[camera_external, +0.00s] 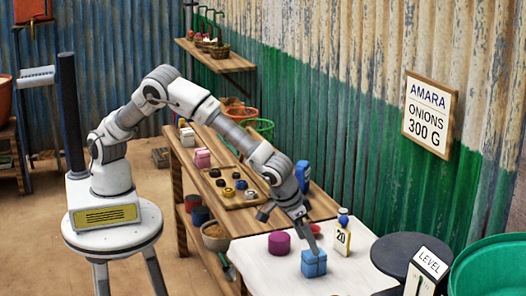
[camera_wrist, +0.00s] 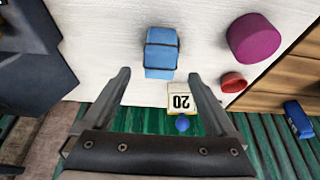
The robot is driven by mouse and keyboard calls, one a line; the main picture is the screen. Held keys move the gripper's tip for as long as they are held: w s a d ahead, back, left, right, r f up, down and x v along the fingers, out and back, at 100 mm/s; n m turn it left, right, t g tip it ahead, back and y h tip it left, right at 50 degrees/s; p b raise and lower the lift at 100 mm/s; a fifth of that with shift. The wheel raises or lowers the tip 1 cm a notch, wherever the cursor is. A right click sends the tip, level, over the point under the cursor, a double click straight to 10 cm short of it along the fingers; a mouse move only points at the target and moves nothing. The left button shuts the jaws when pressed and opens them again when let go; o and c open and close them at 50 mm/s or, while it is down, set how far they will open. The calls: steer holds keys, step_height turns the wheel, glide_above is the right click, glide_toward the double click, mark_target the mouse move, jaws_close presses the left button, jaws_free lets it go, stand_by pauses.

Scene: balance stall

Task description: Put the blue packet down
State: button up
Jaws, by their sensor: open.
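The blue packet (camera_external: 314,263), a small block with dark bands, rests on the white tabletop (camera_external: 262,272) near its front. In the wrist view the packet (camera_wrist: 161,55) sits just beyond my fingertips, lined up with the gap between them. My gripper (camera_external: 312,240) points down at the packet from above. Its two fingers (camera_wrist: 160,76) are wide apart in the wrist view with nothing gripped between them. I cannot tell whether a finger touches the packet.
A magenta cylinder (camera_external: 279,243) stands left of the packet, and a "20" block (camera_external: 342,238) with a blue knob behind it. A small red disc (camera_wrist: 233,82) shows in the wrist view. At right are a dark round top (camera_external: 408,255), a LEVEL sign (camera_external: 428,268) and a green basin (camera_external: 490,266).

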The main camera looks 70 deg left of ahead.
steer(key=v, duration=0.5)
steer(key=shift+r, duration=0.1)
steer(key=shift+r+p, duration=0.1)
steer(key=shift+p, duration=0.2)
